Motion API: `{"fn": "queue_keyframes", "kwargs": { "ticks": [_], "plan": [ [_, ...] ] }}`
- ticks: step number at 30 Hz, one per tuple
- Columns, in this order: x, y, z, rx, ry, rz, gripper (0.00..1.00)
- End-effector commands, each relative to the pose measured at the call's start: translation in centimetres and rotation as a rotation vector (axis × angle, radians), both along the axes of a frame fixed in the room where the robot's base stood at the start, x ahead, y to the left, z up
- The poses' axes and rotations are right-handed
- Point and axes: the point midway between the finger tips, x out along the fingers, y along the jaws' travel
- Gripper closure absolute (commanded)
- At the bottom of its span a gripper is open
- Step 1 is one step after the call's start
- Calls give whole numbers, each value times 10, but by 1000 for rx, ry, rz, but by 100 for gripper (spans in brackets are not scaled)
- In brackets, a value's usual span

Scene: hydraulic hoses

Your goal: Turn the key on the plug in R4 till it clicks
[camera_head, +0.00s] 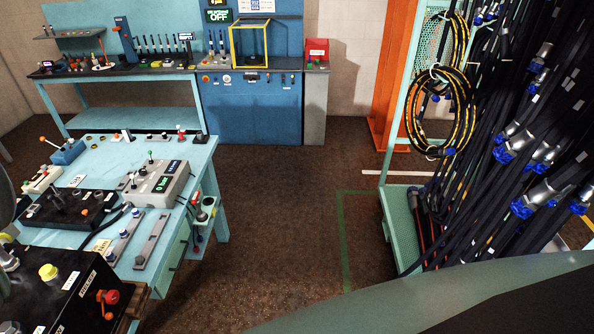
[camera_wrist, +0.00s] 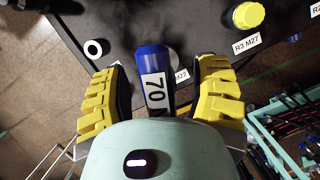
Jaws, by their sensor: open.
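In the wrist view, a blue cylindrical piece (camera_wrist: 152,64) marked "70" stands out from a dark block (camera_wrist: 200,18). My gripper (camera_wrist: 160,90) is open, with one yellow ridged finger on each side of the blue piece. Gaps show between the fingers and the piece. No key can be made out. A yellow cap (camera_wrist: 248,15) sits by the label "R3 M27" (camera_wrist: 247,44). The block also shows in the head view (camera_head: 62,302); my gripper does not.
A white ring (camera_wrist: 93,48) lies on the block's left part. In the head view, a red-handled fitting (camera_head: 108,297) is on the block's side. A turquoise bench (camera_head: 205,165) stands behind it. A hose rack (camera_head: 395,215) stands right. The floor between is clear.

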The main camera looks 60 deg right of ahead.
Motion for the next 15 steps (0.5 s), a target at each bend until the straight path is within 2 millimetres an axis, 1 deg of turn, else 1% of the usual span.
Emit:
{"fn": "queue_keyframes", "kwargs": {
  "ticks": [9,10,15],
  "plan": [
    [0,0,-1,-2,-2,2,39],
    [0,0,-1,-2,-2,2,35],
    [0,0,-1,-2,-2,1,52]
  ]
}}
